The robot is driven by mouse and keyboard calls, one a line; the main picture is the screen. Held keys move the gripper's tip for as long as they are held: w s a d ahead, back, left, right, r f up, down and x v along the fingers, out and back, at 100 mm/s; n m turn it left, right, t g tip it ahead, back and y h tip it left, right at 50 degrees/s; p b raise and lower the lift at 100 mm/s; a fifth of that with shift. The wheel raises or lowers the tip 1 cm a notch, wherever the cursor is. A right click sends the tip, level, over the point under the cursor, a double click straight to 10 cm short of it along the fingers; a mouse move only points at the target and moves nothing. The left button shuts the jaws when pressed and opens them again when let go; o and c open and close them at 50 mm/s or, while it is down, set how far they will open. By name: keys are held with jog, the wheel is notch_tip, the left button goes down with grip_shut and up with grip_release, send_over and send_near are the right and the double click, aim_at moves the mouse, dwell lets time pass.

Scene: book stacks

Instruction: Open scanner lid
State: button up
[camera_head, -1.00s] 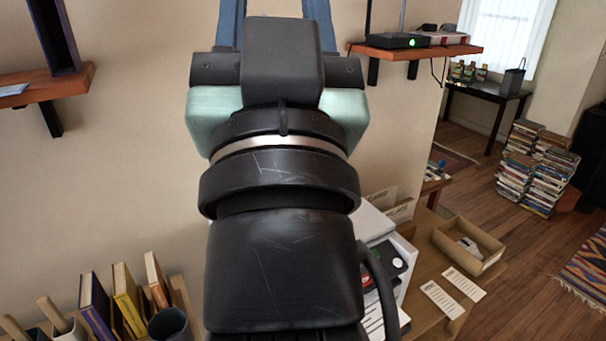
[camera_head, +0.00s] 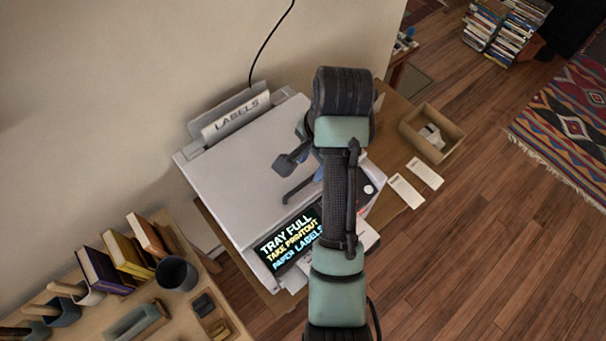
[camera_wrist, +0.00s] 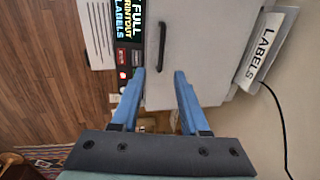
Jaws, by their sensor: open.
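The scanner is a pale grey machine with a flat lid (camera_head: 235,165), which lies shut. Its front screen (camera_head: 290,240) reads TRAY FULL, TAKE PRINTOUT, PAPER LABELS. In the head view my gripper (camera_head: 284,182) is over the lid's right part.
A label holder marked LABELS (camera_head: 238,120) stands at the scanner's back, against the wall. A cardboard tray (camera_head: 405,130) and white cards (camera_head: 424,173) lie on the desk to the right. A shelf with books (camera_head: 105,268) and a dark cup (camera_head: 176,274) is at lower left.

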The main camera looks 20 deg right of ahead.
aim_at(302, 185)
jog(key=w+f, duration=0.1)
jog(key=f, duration=0.3)
jog(key=f+p, duration=0.1)
jog(key=f, duration=0.3)
jog(key=w+f, duration=0.1)
jog(key=f, duration=0.3)
jog(key=shift+w+a+f+p, duration=0.1)
jog(key=shift+w+a+p, duration=0.2)
jog(key=shift+a, duration=0.1)
grip_shut()
dwell(0.8)
